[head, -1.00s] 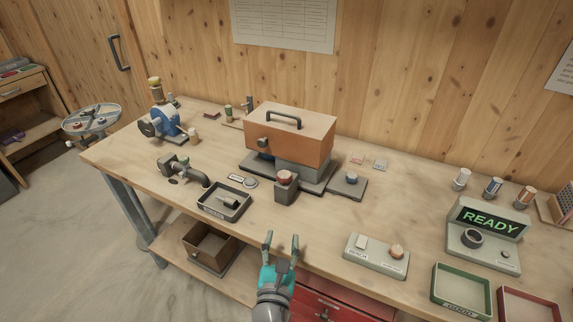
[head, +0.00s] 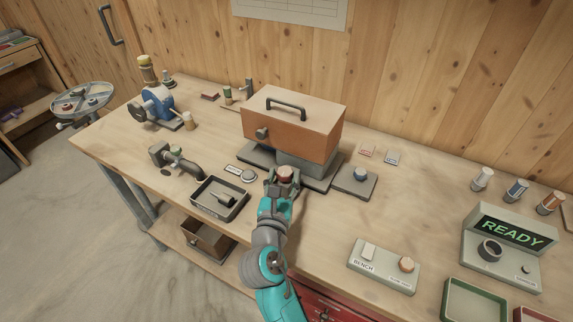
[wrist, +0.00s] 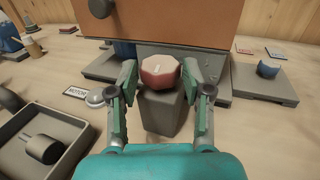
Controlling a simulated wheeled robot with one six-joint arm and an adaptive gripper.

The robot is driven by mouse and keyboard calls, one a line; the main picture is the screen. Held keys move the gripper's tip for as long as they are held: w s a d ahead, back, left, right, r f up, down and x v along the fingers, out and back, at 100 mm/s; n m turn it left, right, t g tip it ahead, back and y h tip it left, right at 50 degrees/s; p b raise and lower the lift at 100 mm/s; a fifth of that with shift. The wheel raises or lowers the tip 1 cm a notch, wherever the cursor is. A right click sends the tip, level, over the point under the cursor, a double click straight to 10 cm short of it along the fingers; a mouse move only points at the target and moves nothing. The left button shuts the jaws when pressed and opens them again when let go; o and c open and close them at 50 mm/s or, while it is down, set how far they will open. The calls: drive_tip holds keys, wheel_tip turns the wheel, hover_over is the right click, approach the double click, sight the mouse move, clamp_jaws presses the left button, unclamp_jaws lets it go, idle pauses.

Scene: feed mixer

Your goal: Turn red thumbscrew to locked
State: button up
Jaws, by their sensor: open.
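The red thumbscrew (wrist: 160,73) sits on top of a grey block (wrist: 165,114) in front of the orange-brown mixer box (wrist: 190,18). A pale mark shows on its top face. The thumbscrew also shows in the head view (head: 286,173), just beyond my fingertips. My gripper (wrist: 161,86) is open, with one finger on each side of the thumbscrew and block. A gap shows beside each finger, so it does not appear to grip. My gripper also shows in the head view (head: 283,186), where it partly hides the block.
A dark tray (head: 220,199) with a grey part lies left of my gripper. A blue knob (head: 361,174) on a grey plate stands to the right. A bench switch box (head: 383,266) and a READY display (head: 508,235) are further right. Bare tabletop lies between them.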

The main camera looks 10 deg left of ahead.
sight(286, 167)
drive_tip(key=shift+w, duration=2.3)
drive_tip(key=c, duration=0.9)
